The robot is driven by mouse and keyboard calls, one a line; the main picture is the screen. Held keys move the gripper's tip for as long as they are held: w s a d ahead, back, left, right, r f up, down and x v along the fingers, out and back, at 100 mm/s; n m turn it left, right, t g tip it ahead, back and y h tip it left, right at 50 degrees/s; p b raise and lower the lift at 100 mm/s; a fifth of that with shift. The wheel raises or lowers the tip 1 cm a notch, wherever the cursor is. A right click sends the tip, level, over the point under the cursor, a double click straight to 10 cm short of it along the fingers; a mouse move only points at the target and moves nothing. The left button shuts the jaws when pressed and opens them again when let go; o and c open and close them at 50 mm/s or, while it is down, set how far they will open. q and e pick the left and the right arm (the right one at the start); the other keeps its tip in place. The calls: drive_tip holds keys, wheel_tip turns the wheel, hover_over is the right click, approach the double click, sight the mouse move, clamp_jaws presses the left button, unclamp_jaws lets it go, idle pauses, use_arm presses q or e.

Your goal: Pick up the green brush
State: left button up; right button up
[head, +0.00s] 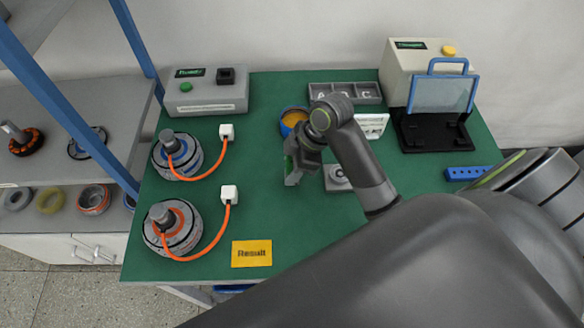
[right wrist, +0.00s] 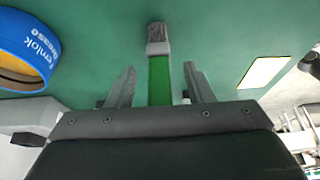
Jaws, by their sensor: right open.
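The green brush (right wrist: 159,80) shows in the right wrist view, with a green handle and a grey tip pointing away from my gripper. My right gripper (right wrist: 155,82) is open. Its two fingers stand on either side of the handle, with gaps on both sides. The near end of the brush is hidden behind the gripper body. In the head view, my right gripper (head: 297,168) is over the middle of the green table mat, and the arm hides much of what is beneath it. My left gripper is not in view.
A blue tub with orange contents (head: 292,121) stands just behind the gripper; it also shows in the right wrist view (right wrist: 30,47). A white card (head: 372,125) is to the right. Two hub motors with orange cables (head: 177,155) sit left. A yellow Result card (head: 252,254) lies in front.

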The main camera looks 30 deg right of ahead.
drive_tip(key=c, duration=1)
drive_tip(key=shift+r, duration=0.15)
